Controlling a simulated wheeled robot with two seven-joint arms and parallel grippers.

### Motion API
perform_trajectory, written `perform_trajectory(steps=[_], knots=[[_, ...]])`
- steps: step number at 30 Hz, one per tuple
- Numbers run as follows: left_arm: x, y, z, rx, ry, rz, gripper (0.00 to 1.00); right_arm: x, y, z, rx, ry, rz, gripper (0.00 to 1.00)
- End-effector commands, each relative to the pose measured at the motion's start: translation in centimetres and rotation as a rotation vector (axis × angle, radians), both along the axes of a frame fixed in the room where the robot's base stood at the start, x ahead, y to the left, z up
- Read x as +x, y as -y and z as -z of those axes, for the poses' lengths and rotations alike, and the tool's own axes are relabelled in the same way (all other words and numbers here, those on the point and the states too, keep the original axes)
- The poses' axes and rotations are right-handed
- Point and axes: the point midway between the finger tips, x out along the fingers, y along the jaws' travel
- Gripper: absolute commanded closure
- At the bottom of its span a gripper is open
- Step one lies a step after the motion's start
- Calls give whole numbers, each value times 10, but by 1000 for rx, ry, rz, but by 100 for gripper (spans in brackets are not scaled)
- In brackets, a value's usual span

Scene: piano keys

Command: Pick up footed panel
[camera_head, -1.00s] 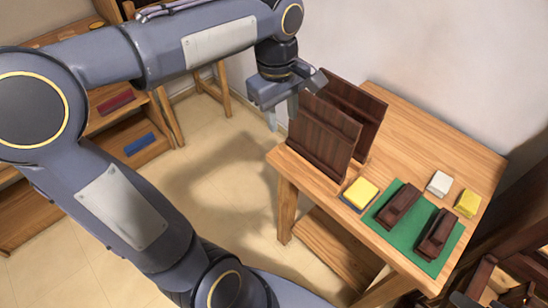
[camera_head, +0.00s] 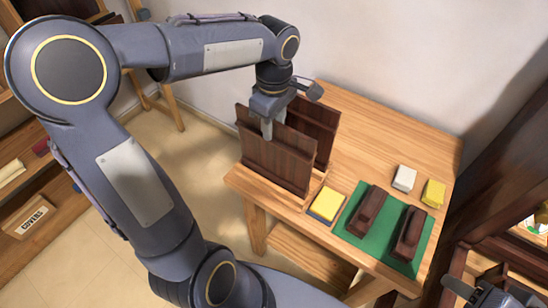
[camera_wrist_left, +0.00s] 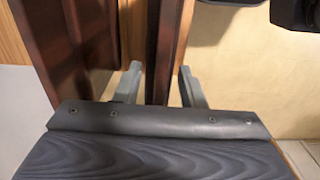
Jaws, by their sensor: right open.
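Two dark brown wooden panels stand upright on the table, a front panel (camera_head: 276,163) and a rear panel (camera_head: 318,124). Their lower ends are partly hidden, so I cannot tell which one is footed. My left gripper (camera_head: 273,128) is over the front panel's top edge, pointing down. In the left wrist view its two fingers (camera_wrist_left: 163,88) are apart, one on each side of a dark panel edge (camera_wrist_left: 167,45). A gap shows at the left finger; contact at the right one is unclear. My right gripper (camera_head: 478,292) is partly in view at the bottom right corner, away from the panels.
The wooden table (camera_head: 378,135) also holds a yellow block (camera_head: 326,204), a green mat (camera_head: 384,240) with two dark brown blocks, a white block (camera_head: 404,178) and another yellow block (camera_head: 433,193). The table's middle back is clear. Shelves (camera_head: 40,205) stand at the left.

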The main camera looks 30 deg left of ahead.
Motion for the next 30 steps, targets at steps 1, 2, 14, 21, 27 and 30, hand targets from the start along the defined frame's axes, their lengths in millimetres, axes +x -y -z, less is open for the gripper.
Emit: perform_trajectory(steps=[1, 2, 14, 21, 27, 30], knots=[[0, 0, 0, 0, 0, 0, 64, 0, 0, 0, 0, 0, 0, 50], [0, 0, 0, 0, 0, 0, 64, 0, 0, 0, 0, 0, 0, 50], [0, 0, -1, 0, 0, 0, 100, 0, 0, 0, 0, 0, 0, 50], [0, 0, -1, 0, 0, 0, 100, 0, 0, 0, 0, 0, 0, 50], [0, 0, -1, 0, 0, 0, 100, 0, 0, 0, 0, 0, 0, 50], [0, 0, -1, 0, 0, 0, 100, 0, 0, 0, 0, 0, 0, 50]])
